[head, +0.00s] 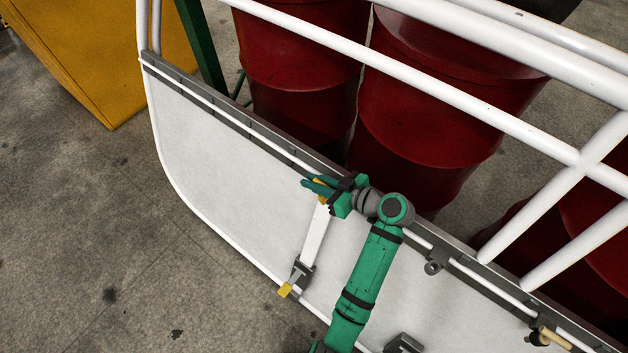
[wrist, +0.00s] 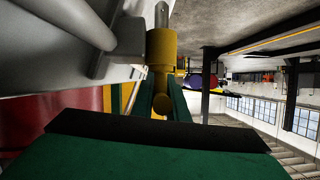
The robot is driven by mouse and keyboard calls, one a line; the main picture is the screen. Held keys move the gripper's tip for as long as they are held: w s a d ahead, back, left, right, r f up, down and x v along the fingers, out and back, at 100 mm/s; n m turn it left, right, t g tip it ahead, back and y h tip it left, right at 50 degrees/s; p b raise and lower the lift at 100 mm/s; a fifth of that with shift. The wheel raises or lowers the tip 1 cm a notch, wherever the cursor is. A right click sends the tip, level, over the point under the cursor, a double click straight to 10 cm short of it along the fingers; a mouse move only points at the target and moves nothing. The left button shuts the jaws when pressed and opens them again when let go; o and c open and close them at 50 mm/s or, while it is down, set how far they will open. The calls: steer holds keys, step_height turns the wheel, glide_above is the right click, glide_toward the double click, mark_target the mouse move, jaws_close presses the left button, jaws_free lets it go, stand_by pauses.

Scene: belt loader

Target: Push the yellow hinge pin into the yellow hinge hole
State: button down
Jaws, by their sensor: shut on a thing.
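My gripper (head: 322,187) is shut on a yellow piece, which I take for the yellow hinge pin (head: 321,197), at the upper end of a white bar beside the panel's rail. In the wrist view the pin (wrist: 162,52) is a stepped yellow cylinder between my green fingers (wrist: 162,100), with a thin grey rod running out of its top. In the head view the white bar (head: 315,235) slants down to a dark bracket. A yellow block (head: 285,290) sits at its lower end. I cannot make out an open hinge hole; the fingers hide part of the pin.
The white panel (head: 225,175) has a dark rail (head: 245,122) along its upper edge. White tubes (head: 470,110) cross above red drums (head: 300,65). A grey ring (head: 433,268) sits on the panel at right. A yellow cabinet (head: 95,50) stands at upper left. Floor at lower left is clear.

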steer(key=shift+f, duration=0.1)
steer(key=c, duration=1.7)
jaws_free()
steer(key=shift+o, duration=0.2)
steer(key=v, duration=1.1)
